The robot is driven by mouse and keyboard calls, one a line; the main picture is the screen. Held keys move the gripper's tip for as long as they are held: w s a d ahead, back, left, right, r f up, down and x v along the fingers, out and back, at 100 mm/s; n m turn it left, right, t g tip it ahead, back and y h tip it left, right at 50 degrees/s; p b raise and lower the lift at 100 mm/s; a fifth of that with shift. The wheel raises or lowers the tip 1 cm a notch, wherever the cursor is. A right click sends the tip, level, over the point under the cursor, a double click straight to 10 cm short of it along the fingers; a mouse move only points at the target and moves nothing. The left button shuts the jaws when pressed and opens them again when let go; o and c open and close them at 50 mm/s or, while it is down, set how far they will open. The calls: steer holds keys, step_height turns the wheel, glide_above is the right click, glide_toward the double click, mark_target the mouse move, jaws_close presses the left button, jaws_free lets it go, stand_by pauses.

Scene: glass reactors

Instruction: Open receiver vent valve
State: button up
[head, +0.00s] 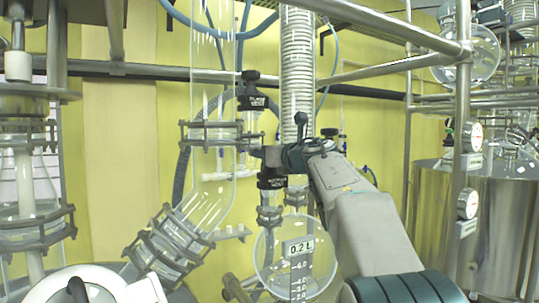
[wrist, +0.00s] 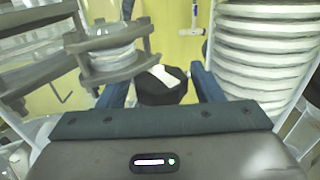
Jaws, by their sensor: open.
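Two black valves with small white-lettered labels show in the head view, an upper one (head: 252,92) and a lower one (head: 271,180). The lettering is too small to read surely. My gripper (head: 268,155) is at the top of the lower valve, and its fingers hide that valve's knob. In the wrist view, a black knob (wrist: 163,88) with a white mark on top sits between the two dark blue fingers of my gripper (wrist: 162,92). The gripper is open, with a gap visible on the right side of the knob; contact on the left cannot be told.
A round glass receiver (head: 296,258) marked 0.2 L hangs below the lower valve. A ribbed white column (head: 297,70) stands close behind my gripper. Metal clamps (wrist: 112,55) and glass crowd the left side. A steel rail (head: 385,25) crosses the upper right.

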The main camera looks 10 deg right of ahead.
steer(key=c, duration=0.8)
steer(key=shift+o, duration=0.2)
steer(key=shift+w+d+f+n+g+y, duration=0.15)
steer(key=shift+n+g+y, duration=0.2)
steer(key=shift+y, duration=0.35)
steer(key=shift+n+g+y, duration=0.55)
steer(key=shift+n+y, duration=0.2)
steer(key=shift+y, duration=0.25)
steer(key=n+g+y+p, duration=0.3)
steer(key=shift+r+y, duration=0.25)
steer(key=shift+y, duration=0.05)
steer(key=shift+s+n+g+y+p, duration=0.25)
steer(key=shift+n+g+y+p, duration=0.05)
steer(key=shift+n+p, duration=0.1)
steer(key=shift+s, duration=0.1)
steer(key=o, duration=0.8)
steer(key=shift+c, duration=0.2)
